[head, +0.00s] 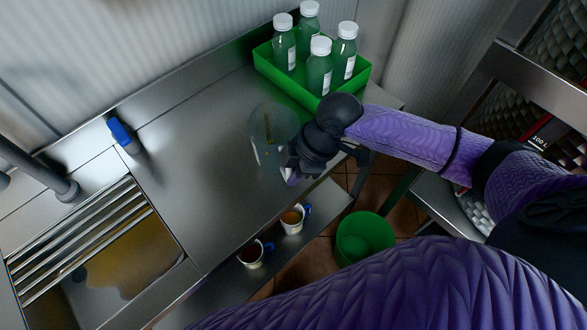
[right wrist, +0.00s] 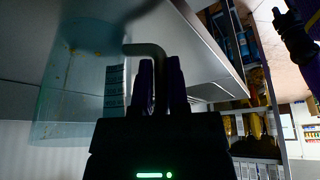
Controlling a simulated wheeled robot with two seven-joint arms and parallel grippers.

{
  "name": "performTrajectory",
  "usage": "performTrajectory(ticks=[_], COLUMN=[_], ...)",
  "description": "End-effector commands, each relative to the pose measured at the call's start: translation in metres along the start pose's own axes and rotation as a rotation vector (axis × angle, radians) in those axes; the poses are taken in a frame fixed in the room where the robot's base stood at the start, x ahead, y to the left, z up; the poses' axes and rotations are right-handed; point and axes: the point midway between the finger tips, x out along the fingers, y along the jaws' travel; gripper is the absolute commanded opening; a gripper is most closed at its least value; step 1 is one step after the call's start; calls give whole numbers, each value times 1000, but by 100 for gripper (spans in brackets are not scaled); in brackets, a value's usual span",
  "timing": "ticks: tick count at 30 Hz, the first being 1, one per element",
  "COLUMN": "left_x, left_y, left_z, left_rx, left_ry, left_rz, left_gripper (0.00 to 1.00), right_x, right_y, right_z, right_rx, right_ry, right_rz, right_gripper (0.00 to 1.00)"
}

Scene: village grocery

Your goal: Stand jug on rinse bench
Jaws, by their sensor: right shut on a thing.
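The jug (head: 268,140) is a clear, see-through vessel at the right part of the steel rinse bench (head: 195,160). My right gripper (head: 290,176) is at the jug's near right side, by the bench's front edge. In the right wrist view, the jug (right wrist: 75,95) shows large at the left with yellowish specks and a printed scale. The fingers (right wrist: 162,85) are shut on its bent grey handle (right wrist: 150,50). I cannot tell whether its base touches the bench. A dark hand on a purple arm, seemingly my left gripper (right wrist: 292,32), shows small; its jaws are unclear.
A green crate (head: 309,101) with several white-capped bottles stands just behind the jug. A slatted sink (head: 90,250) with brownish liquid is at the left, near a blue-handled item (head: 119,132). Two cups (head: 292,220) sit on the lower shelf. A green bucket (head: 365,238) is on the floor.

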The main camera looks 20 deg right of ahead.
Motion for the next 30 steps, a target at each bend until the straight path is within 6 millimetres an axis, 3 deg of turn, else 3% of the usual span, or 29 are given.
performTrajectory(ticks=[1, 5, 14, 17, 24, 30], left_x=[0, 0, -1, -8, -31, -38], left_y=[-1, -1, -2, -2, -3, 0], left_z=[0, 1, 2, 1, -2, -3], left_rx=[0, 0, -2, -1, -2, -6], left_ry=[0, -1, -3, -2, 0, 1], left_rz=[-1, -2, -3, -4, -6, -1], left_gripper=[59, 59, 59, 59, 59, 59], right_x=[1, 0, -2, -19, -88, -119], right_y=[0, 0, 0, 0, 1, 0], right_z=[0, 0, -1, -2, -2, -2], right_rx=[0, 0, 0, 1, 1, 1], right_ry=[0, 0, 0, 0, -1, 0], right_rz=[-1, 0, 0, 2, 4, 0], right_gripper=[26, 53, 55, 55, 55, 55])
